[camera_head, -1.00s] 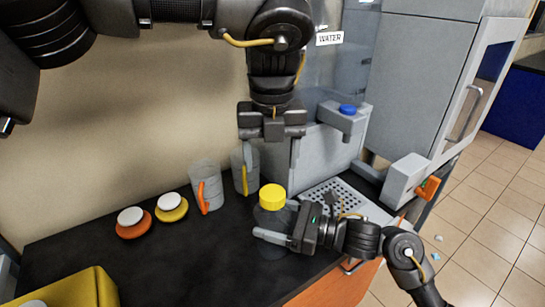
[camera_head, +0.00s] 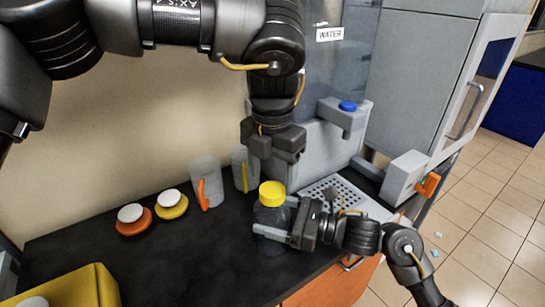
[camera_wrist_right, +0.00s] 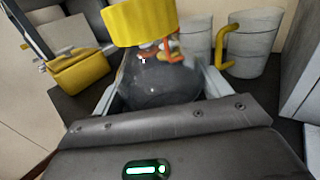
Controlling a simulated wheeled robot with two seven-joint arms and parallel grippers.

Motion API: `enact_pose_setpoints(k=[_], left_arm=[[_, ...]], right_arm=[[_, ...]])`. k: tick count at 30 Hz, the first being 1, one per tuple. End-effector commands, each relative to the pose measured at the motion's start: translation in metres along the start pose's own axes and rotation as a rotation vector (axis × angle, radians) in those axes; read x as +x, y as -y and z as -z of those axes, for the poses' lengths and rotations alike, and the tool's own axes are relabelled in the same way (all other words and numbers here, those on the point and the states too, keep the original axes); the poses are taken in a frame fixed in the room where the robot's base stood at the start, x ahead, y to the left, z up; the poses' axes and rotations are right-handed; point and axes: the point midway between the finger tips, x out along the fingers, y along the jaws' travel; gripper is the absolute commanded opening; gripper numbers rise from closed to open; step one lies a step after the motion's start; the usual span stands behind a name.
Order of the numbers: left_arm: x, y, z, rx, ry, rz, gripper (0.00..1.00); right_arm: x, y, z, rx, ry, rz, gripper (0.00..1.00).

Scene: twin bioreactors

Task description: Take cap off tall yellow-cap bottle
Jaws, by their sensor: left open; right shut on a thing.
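The tall dark translucent bottle (camera_head: 268,217) stands upright on the black counter, with its yellow cap (camera_head: 272,192) on top. The right wrist view also shows the bottle body (camera_wrist_right: 158,82) and the yellow cap (camera_wrist_right: 140,22) at the top edge. My right gripper (camera_head: 272,224) comes in from the right and is shut on the bottle's body below the cap, a finger on each side. My left gripper (camera_head: 272,158) is open and empty, pointing down above the cap and apart from it. Its fingers are partly hidden by its own body.
A mug with an orange handle (camera_head: 207,182) and a mug with a yellow handle (camera_head: 240,168) stand behind the bottle. Orange (camera_head: 134,227) and yellow (camera_head: 172,211) lidded pieces lie left. A perforated drip tray (camera_head: 335,194) and a blue-topped dispenser (camera_head: 347,107) are right. A yellow container (camera_head: 75,290) is front left.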

Motion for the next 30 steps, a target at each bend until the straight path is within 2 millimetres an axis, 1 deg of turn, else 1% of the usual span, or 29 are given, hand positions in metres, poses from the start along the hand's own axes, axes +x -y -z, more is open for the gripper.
enact_pose_setpoints(k=[1, 3, 6, 9, 13, 19, 20, 30], left_arm=[[0.009, 0.0, 0.001, 0.0, -0.004, 0.001, 0.65], [0.018, 0.0, 0.001, 0.0, -0.002, 0.002, 0.65], [0.029, 0.0, 0.0, -0.001, -0.002, 0.001, 0.65], [0.036, 0.0, 0.0, -0.001, -0.001, 0.002, 0.65], [0.04, 0.0, 0.0, -0.001, 0.0, 0.001, 0.65], [0.04, 0.0, 0.0, -0.002, 0.0, 0.001, 0.65], [0.04, 0.0, 0.0, -0.002, 0.0, 0.001, 0.64], [0.04, 0.0, 0.0, -0.002, 0.0, 0.001, 0.2]], right_arm=[[0.0, 0.0, 0.0, 0.0, -0.001, 0.0, 0.13], [0.0, 0.0, 0.0, 0.0, -0.001, 0.0, 0.13], [0.0, 0.0, 0.0, 0.0, -0.001, 0.0, 0.13], [0.0, 0.0, 0.0, 0.0, -0.001, 0.0, 0.13], [0.0, 0.0, 0.0, 0.0, -0.001, 0.0, 0.13], [0.0, 0.0, 0.0, 0.0, -0.001, 0.0, 0.13], [0.0, 0.0, 0.0, 0.0, -0.001, 0.0, 0.13], [0.0, 0.0, 0.001, 0.0, -0.001, 0.0, 0.13]])
